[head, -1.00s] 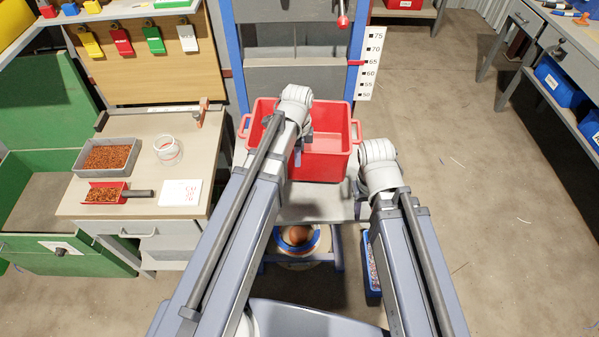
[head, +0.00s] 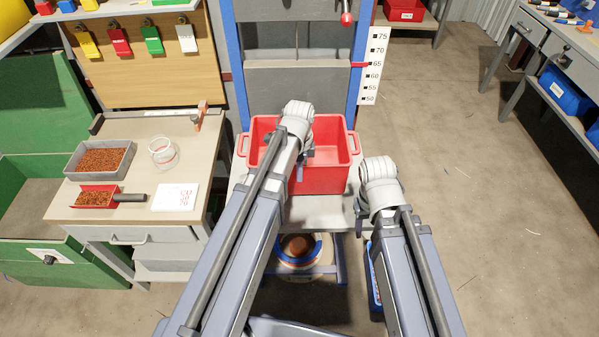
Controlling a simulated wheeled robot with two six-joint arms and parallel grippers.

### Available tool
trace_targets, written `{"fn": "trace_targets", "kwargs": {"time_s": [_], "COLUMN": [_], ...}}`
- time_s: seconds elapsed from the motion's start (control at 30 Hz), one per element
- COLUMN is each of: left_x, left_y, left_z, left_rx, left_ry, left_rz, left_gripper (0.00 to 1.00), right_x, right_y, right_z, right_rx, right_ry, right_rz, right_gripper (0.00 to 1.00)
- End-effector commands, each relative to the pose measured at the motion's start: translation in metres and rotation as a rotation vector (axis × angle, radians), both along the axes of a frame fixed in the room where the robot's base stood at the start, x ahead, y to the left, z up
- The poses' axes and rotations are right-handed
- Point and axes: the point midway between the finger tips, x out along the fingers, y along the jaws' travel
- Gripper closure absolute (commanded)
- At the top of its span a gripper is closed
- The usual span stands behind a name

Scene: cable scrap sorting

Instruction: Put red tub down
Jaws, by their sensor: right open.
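The red tub (head: 327,178) is upright at the middle, over a grey platform (head: 318,212) in front of a blue-railed frame. It looks empty where its inside shows. I cannot tell whether its underside touches the platform. My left gripper (head: 302,166) points down at the tub's near side, mostly hidden by my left wrist; its fingers and any hold on the rim are not clear. My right gripper (head: 360,207) is open, largely hidden under my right wrist, low beside the tub's right front corner and apart from the tub's visible wall.
A bench (head: 135,180) on the left holds a grey tray (head: 128,160) of copper bits, a red scoop (head: 75,204), a clear jar (head: 163,152) and a white scale (head: 175,197). A height scale (head: 374,70) stands behind right. The floor on the right is mostly clear.

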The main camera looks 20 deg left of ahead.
Motion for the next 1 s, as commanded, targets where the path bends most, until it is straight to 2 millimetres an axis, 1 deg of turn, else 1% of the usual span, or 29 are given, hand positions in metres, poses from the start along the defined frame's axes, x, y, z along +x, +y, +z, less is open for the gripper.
{"fn": "trace_targets", "kwargs": {"time_s": [0.03, 0.17, 0.27, 0.6, 1.0], "left_x": [0.0, 0.0, 0.0, 0.0, 0.0], "left_y": [0.0, 0.0, 0.0, 0.0, 0.0], "left_z": [-0.003, -0.001, -0.006, -0.039, -0.04], "left_rx": [0.001, 0.001, 0.001, 0.001, 0.001], "left_ry": [-0.002, -0.002, -0.002, -0.002, -0.002], "left_rz": [0.0, 0.0, 0.0, 0.0, 0.0], "left_gripper": [1.0, 1.0, 1.0, 1.0, 1.0], "right_x": [0.0, 0.0, 0.0, 0.0, 0.0], "right_y": [0.0, 0.0, 0.0, 0.0, 0.0], "right_z": [-0.003, -0.001, -0.006, -0.039, -0.04], "right_rx": [0.0, 0.0, 0.0, 0.0, 0.0], "right_ry": [0.0, 0.0, 0.0, 0.0, 0.0], "right_rz": [0.0, 0.0, 0.0, 0.001, 0.001], "right_gripper": [0.5, 0.5, 0.5, 0.5, 0.5]}}
